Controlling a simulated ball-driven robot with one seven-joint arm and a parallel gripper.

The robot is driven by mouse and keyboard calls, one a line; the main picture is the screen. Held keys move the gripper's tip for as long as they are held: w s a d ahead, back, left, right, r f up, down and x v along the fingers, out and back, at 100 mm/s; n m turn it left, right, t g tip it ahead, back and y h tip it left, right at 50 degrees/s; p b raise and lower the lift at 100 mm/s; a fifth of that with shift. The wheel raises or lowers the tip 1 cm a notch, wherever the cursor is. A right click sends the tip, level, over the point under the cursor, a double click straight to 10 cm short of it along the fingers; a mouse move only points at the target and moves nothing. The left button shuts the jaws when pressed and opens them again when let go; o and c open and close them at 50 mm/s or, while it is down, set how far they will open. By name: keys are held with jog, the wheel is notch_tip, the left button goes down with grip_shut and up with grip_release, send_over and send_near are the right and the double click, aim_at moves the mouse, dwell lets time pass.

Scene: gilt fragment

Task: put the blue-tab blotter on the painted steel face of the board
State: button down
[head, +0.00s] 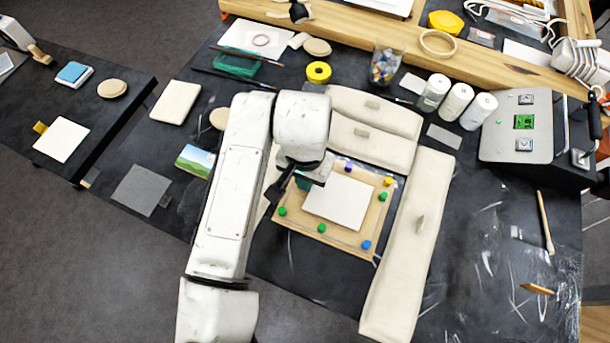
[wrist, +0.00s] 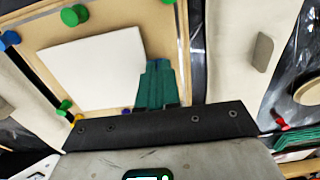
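The blotter (head: 337,203), a plain white card, is over the tan face of the board (head: 292,224), inside a border of green, blue, yellow and purple buttons. Whether it touches that face I cannot tell. My gripper (head: 304,181) is at the card's left edge. In the wrist view the same card (wrist: 92,68) reaches the green fingers (wrist: 158,82) of my gripper, which are close together. A sliver of blue shows between their tips; the rest of the tab is hidden. The board (wrist: 205,15) also shows there, with bare tan face beside the fingers.
Cream cushions (head: 408,255) lie right of and behind the board. A grey sloped panel (head: 505,140) and white bottles (head: 456,101) stand at the right. On the left table lie a yellow-tab white card (head: 64,141) and a blue-topped pad (head: 73,74).

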jog(key=shift+f, duration=0.25)
dwell(0.3)
jog(key=c, duration=1.3)
grip_release()
jog(key=shift+o, duration=0.2)
